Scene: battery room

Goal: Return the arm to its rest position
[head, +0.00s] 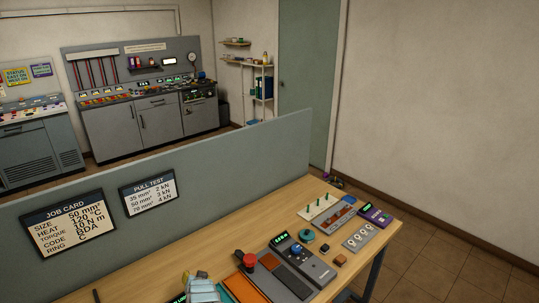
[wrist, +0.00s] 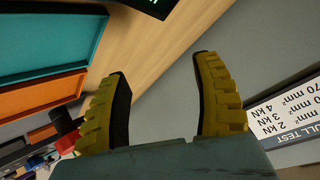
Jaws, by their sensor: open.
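My gripper (wrist: 162,65) shows in the wrist view with its two yellow, black-padded fingers wide apart and nothing between them. In the head view my gripper (head: 194,274) is at the bottom edge, over the near left part of the wooden bench (head: 208,245). The rest of my arm is out of the picture there. In the wrist view the fingers point toward the bench top (wrist: 165,50) and the grey partition (wrist: 180,105), clear of both as far as I can tell.
The partition carries a job card (head: 68,225) and a pull test card (head: 148,192). A red knob (head: 249,260), an orange tray (head: 244,289) and a grey device (head: 302,261) stand right of my gripper. A teal tray (wrist: 50,30) shows in the wrist view.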

